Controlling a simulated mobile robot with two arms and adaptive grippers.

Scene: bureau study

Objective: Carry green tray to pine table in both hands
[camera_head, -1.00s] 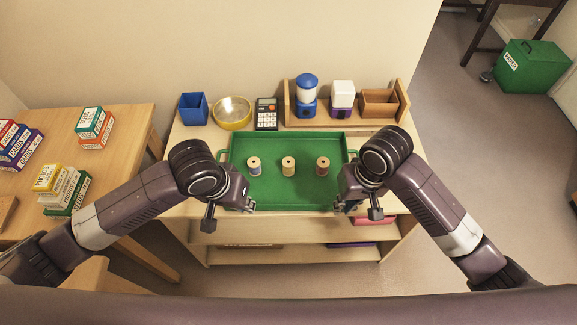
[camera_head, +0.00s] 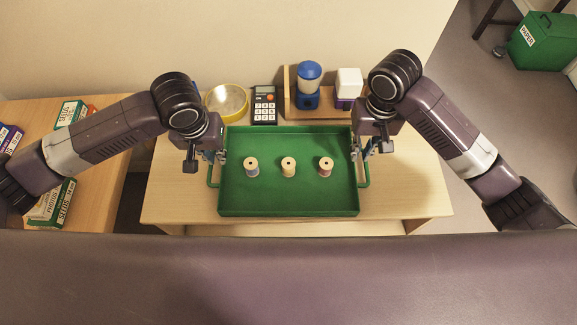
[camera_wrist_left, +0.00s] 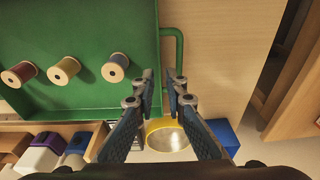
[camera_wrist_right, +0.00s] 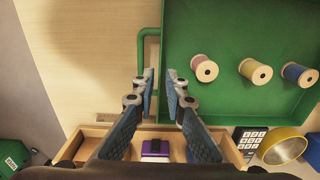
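The green tray (camera_head: 290,206) lies on a light wooden shelf unit with three thread spools standing in it: blue (camera_head: 251,167), tan (camera_head: 288,167) and pink (camera_head: 326,167). It has a green handle at each short side. My left gripper (camera_wrist_left: 160,74) is at the far part of the left handle (camera_wrist_left: 180,48); its fingers are apart, and one partly hides the handle. My right gripper (camera_wrist_right: 160,74) is likewise open at the far part of the right handle (camera_wrist_right: 142,48). I cannot tell whether either touches. A wooden table (camera_head: 100,205) at left may be the pine table.
Behind the tray stand a yellow bowl (camera_head: 227,102), a calculator (camera_head: 264,105) and a wooden rack (camera_head: 290,92) with blue and purple containers. Small boxes (camera_head: 68,113) occupy the left table. A green bin (camera_head: 543,42) is on the floor at far right.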

